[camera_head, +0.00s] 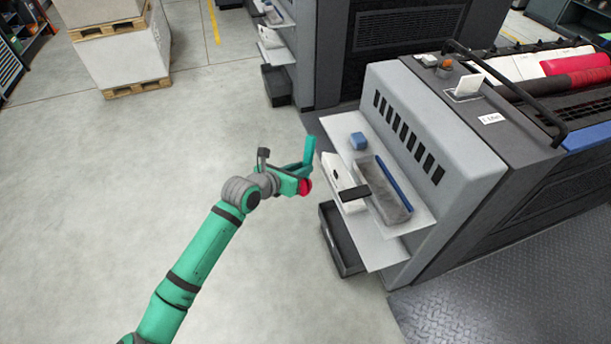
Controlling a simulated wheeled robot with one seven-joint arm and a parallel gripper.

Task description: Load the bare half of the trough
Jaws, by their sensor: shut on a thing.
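My gripper (305,174) is left of the press unit's side shelf, over the floor. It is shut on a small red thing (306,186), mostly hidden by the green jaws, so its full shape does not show. A long grey trough (378,192) lies on the shelf. A narrow blue strip (394,184) runs along its right side; whether it lies inside the trough or on its edge I cannot tell. The rest of the trough looks grey and bare. The gripper is apart from the trough.
A dark open bin (340,240) stands below. The grey press unit (430,140) rises at right.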

